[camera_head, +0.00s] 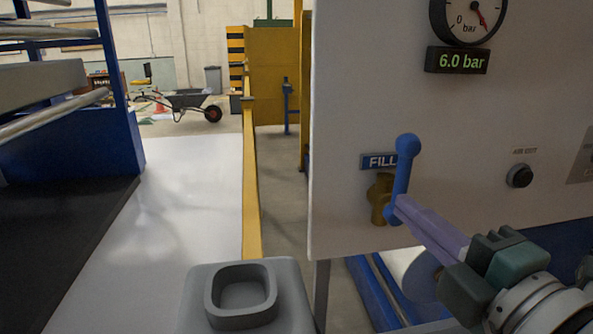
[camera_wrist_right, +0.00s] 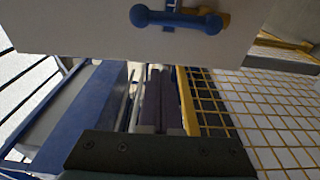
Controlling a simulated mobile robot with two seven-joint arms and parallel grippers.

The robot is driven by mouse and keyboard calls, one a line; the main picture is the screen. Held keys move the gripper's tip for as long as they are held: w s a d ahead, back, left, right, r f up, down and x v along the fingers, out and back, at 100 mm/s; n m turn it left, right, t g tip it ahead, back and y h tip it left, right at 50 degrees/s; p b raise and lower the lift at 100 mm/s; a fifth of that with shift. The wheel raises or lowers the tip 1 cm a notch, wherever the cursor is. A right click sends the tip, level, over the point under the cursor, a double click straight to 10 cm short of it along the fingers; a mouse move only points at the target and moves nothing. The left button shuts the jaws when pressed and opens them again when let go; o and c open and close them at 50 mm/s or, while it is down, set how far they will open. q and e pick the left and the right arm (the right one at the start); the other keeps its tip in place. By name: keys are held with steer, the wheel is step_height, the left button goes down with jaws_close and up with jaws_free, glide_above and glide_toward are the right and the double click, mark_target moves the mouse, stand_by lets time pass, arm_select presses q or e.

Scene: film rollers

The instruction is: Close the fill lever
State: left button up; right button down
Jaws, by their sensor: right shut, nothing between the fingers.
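The blue fill lever (camera_head: 402,178) is on the pale panel beside the FILL label (camera_head: 379,161), over a brass valve body (camera_head: 379,200). It stands nearly upright, its round knob at the top. In the right wrist view the lever (camera_wrist_right: 178,19) lies across the top, beyond the fingertips. My right gripper (camera_head: 402,207) reaches in from the lower right, fingers shut and empty. Its tips are at the lever's lower end in the head view; whether they touch it I cannot tell. The shut fingers also show in the wrist view (camera_wrist_right: 159,72). My left gripper is out of view.
A pressure display (camera_head: 459,60) above reads 6.0 bar, under a round gauge (camera_head: 470,17). A black button (camera_head: 519,176) is right of the lever. A yellow rail (camera_head: 250,180) runs left of the panel. Yellow mesh (camera_wrist_right: 270,105) stands right in the wrist view.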

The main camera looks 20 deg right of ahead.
mark_target(397, 177)
steer(key=shift+w+d+p, duration=0.65)
steer(key=shift+w+d, duration=0.1)
steer(key=shift+w, duration=0.6)
steer(key=shift+w+d+p, duration=0.7)
steer(key=shift+w+d, duration=0.1)
steer(key=shift+w, duration=0.6)
steer(key=shift+w+d+p, duration=0.65)
steer(key=shift+w+d, duration=0.1)
steer(key=shift+w, duration=0.6)
